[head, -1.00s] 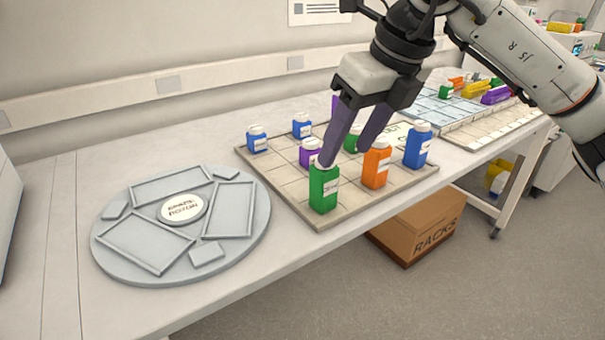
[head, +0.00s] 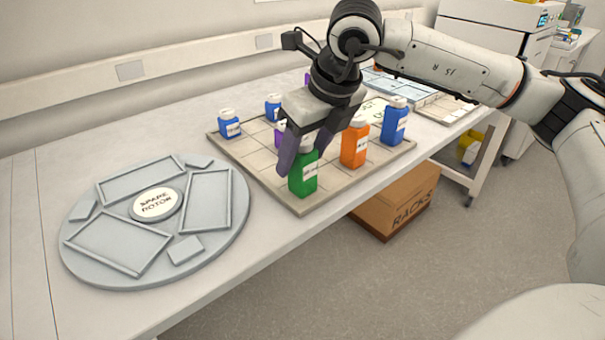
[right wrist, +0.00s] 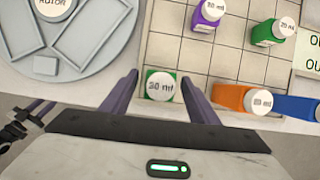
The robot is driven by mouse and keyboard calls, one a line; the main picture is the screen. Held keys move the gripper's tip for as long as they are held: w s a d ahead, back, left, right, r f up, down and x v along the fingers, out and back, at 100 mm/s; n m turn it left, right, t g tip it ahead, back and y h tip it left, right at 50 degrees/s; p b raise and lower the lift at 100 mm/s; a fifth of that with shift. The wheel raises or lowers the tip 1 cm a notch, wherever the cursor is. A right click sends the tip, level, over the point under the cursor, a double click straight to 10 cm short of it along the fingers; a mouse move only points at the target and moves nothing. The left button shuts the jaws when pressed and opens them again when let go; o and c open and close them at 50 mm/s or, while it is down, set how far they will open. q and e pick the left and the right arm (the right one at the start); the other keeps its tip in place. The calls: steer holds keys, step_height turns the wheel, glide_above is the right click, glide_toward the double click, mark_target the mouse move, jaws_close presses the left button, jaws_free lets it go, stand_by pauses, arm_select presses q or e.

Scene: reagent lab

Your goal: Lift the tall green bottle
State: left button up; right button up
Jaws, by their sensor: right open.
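The tall green bottle (head: 303,180), with a white cap and label, stands upright at the near corner of the gridded board. My right gripper (head: 304,152) is open above it, its purple fingers pointing down at either side of the bottle's top. In the right wrist view the green bottle (right wrist: 160,86) shows from above, its cap between the two open fingers (right wrist: 159,78), with a gap on each side. The fingers partly hide its upper part in the head view.
An orange bottle (head: 355,145) and a blue bottle (head: 395,122) stand to the right. A second green bottle (right wrist: 264,34) and a purple one (right wrist: 208,12) stand farther back. Two blue bottles are at the board's far left. A grey rotor disc (head: 240,212) lies left.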

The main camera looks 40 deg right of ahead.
steer(key=shift+f, duration=0.15)
steer(key=c, duration=1.1)
steer(key=shift+c, duration=0.2)
